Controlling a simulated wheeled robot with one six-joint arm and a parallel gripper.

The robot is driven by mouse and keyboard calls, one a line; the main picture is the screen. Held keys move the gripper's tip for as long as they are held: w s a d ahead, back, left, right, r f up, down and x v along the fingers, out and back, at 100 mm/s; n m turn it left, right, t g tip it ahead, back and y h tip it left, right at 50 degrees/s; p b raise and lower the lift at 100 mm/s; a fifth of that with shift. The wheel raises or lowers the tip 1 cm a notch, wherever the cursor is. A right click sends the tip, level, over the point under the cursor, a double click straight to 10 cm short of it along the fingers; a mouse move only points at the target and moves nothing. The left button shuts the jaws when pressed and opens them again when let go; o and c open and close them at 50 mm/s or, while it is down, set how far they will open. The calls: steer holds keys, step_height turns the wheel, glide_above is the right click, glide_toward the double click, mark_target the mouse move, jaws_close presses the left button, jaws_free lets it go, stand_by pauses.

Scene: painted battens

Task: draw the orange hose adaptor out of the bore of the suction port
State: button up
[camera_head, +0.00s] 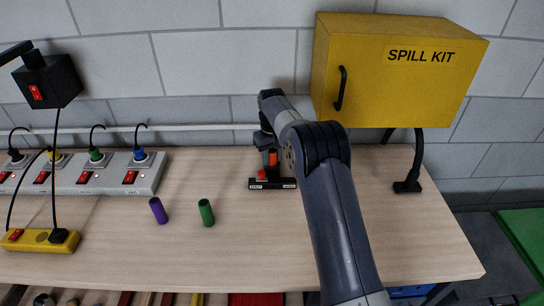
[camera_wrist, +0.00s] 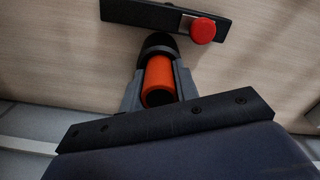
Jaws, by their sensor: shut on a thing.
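The orange hose adaptor (camera_wrist: 159,76) is a short orange cylinder with a dark open end, seen between the two grey fingers of my gripper (camera_wrist: 158,82) in the wrist view. The gripper is shut on it. Its far end meets the black round mouth of the suction port (camera_wrist: 158,43); how deep it sits in the bore is hidden. In the head view, the adaptor (camera_head: 273,158) shows as a small orange patch below my wrist. The port's black base (camera_head: 284,184) stands on the bench beneath it. A red knob (camera_wrist: 202,31) sits on the base.
A socket strip (camera_head: 115,178) runs along the back left. A yellow spill kit cabinet (camera_head: 395,75) hangs close at right. The front middle bench is clear.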

steer(key=shift+c, duration=1.4)
steer(key=shift+r+p, duration=2.3)
steer(key=shift+r, duration=0.65)
steer(key=shift+r, duration=1.5)
